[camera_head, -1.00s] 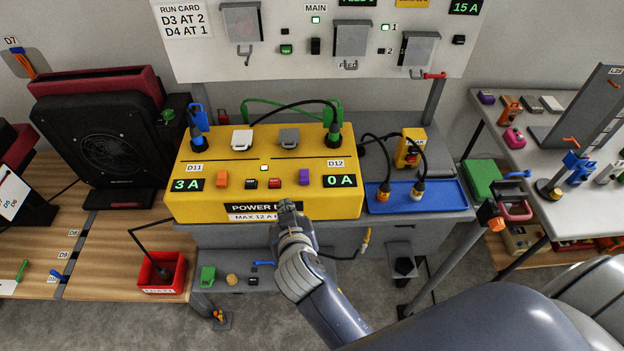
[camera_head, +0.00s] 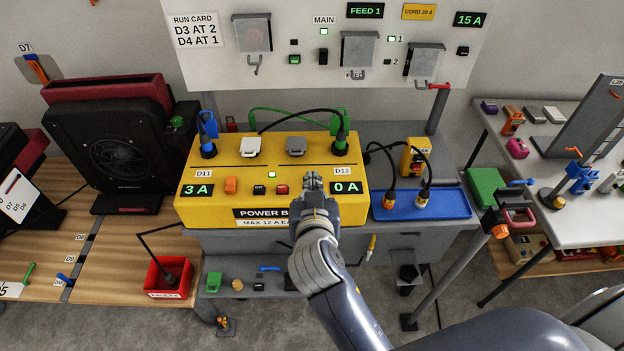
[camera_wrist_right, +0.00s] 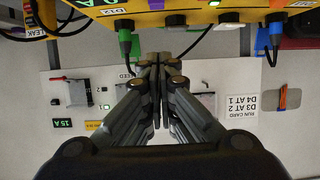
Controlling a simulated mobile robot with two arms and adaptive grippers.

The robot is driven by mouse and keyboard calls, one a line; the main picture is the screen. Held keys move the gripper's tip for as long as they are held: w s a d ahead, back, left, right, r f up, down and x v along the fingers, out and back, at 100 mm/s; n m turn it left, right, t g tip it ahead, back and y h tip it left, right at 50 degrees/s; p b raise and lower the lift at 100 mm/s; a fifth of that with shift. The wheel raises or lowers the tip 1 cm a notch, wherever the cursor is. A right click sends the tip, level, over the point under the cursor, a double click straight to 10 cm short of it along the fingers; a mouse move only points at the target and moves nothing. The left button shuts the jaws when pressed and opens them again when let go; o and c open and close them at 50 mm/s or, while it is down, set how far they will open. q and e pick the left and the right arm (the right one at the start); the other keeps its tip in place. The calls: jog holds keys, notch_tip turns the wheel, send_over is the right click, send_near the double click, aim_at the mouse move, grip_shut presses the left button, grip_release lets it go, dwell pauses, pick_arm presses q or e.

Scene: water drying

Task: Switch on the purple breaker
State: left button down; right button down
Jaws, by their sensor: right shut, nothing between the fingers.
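The yellow power box (camera_head: 205,212) stands on the grey bench. Its front row holds an orange breaker (camera_head: 231,185), a black button (camera_head: 258,189) and a red button (camera_head: 282,189). The purple breaker, right of the red button, is hidden behind my right gripper in the head view. My right gripper (camera_head: 312,178) is shut and empty, its tips over that spot beside the D12 label (camera_head: 343,171). I cannot tell whether it touches the breaker. In the right wrist view the closed fingers (camera_wrist_right: 155,58) show below the box edge. My left gripper is not in view.
Plugs with cables stand on the box's back corners, green at right (camera_head: 340,145) and blue at left (camera_head: 208,148). A blue tray (camera_head: 450,204) with two plugs lies right of the box. A wall panel (camera_head: 290,75) rises behind. A red bin (camera_head: 168,279) sits lower left.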

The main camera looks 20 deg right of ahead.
jog(key=p+x, duration=0.2)
jog(key=x, duration=0.6)
jog(key=shift+w+d, duration=0.15)
jog(key=shift+w, duration=0.15)
jog(key=f, duration=0.2)
jog(key=shift+s+f+p, duration=0.25)
jog(key=shift+f+p, duration=0.05)
jog(key=shift+s+f, duration=0.15)
jog(key=shift+f, duration=0.6)
